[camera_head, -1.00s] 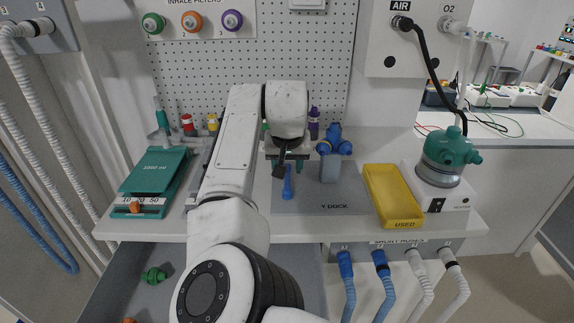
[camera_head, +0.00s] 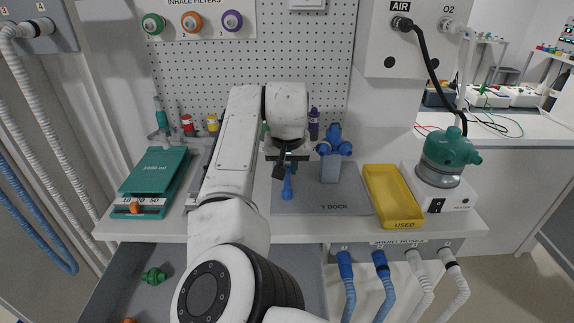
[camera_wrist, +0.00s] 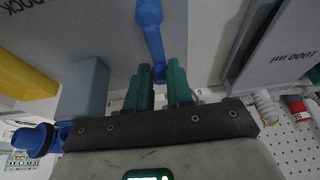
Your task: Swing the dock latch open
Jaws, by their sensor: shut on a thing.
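The blue dock latch (camera_head: 287,190) is a short lever with a rounded end, at the left part of the grey Y DOCK plate (camera_head: 345,203). In the wrist view the latch (camera_wrist: 154,35) runs down from the top to between my teal fingers. My gripper (camera_wrist: 160,75) is shut on the latch's far part, and the rounded end sticks out free. In the head view my gripper (camera_head: 287,165) is partly hidden by its own dark wrist parts. A blue Y-piece (camera_head: 334,143) sits on a grey post (camera_head: 330,171) to the right of the latch.
A yellow USED tray (camera_head: 393,198) lies right of the dock, with a teal heater pot (camera_head: 448,157) beyond it. A teal test lung (camera_head: 156,172) stands at the left of the shelf. An open drawer (camera_head: 125,285) is below. Blue hoses hang under the shelf front.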

